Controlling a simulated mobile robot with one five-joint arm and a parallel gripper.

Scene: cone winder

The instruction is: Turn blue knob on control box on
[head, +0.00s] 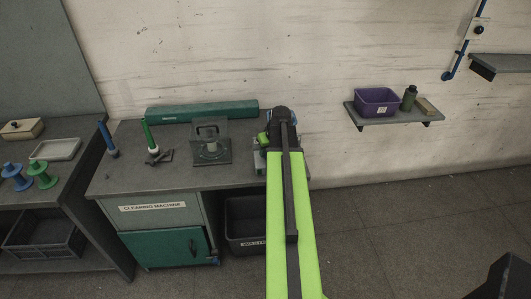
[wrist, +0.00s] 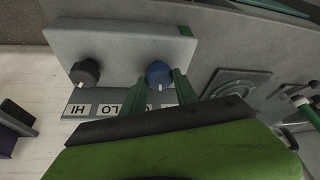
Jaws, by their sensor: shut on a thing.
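The control box (wrist: 120,42) is a light grey box that fills the upper left of the wrist view. In the head view it is mostly hidden behind my arm at the right end of the bench. The blue knob (wrist: 155,69) sits on its face, with a white mark toward the bottom of the picture. My gripper (wrist: 160,80) is shut on the blue knob, one green finger on each side. A black knob (wrist: 84,73) is to the left, also with a white mark toward the bottom.
Upside-down labels (wrist: 80,109) line the box edge. On the grey bench (head: 120,185) are a clear-covered fixture (head: 210,140), a green spindle (head: 149,136) and a long green case (head: 200,111). A purple bin (head: 376,101) stands on a wall shelf at right.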

